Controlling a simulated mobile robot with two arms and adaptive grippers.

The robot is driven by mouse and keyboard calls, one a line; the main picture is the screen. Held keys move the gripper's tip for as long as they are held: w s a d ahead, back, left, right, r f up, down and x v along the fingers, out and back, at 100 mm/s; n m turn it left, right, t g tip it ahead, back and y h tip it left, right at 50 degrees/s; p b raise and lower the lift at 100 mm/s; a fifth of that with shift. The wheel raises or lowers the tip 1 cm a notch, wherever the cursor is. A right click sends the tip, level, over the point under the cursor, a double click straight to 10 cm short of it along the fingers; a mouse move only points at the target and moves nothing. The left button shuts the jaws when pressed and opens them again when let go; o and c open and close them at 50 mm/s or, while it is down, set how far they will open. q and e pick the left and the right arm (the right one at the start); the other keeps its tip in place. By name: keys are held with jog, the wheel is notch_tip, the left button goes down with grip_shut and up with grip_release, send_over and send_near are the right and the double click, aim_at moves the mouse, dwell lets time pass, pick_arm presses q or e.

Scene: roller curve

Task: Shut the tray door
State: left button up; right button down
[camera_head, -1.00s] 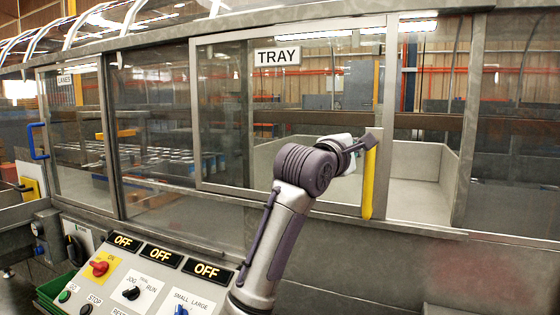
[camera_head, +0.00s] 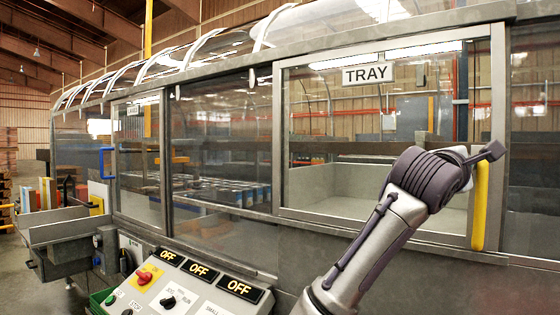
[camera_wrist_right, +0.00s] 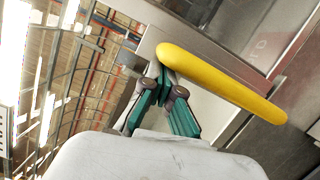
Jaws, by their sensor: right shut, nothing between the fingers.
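The tray door is a framed glass panel (camera_head: 340,110) with a TRAY sign (camera_head: 368,74) in the head view. Its right edge now stands at the grey post, with no clear gap visible between them. A yellow upright handle (camera_head: 480,205) is on that edge; it also crosses the right wrist view (camera_wrist_right: 225,82). My right gripper (camera_head: 493,151) is at the upper end of the handle. In the wrist view its teal fingers (camera_wrist_right: 163,88) are shut and empty, beside the handle; whether they touch it is unclear. My left gripper is out of view.
A sloping control panel (camera_head: 185,290) with OFF displays and knobs stands in front, left of my arm. A second door with a blue handle (camera_head: 106,162) is farther left. A metal trough (camera_head: 60,235) juts out at the far left.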

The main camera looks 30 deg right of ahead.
jog(key=shift+s, duration=0.15)
jog(key=s+a, duration=0.1)
jog(key=a, duration=1.1)
jog(key=shift+s+f, duration=0.3)
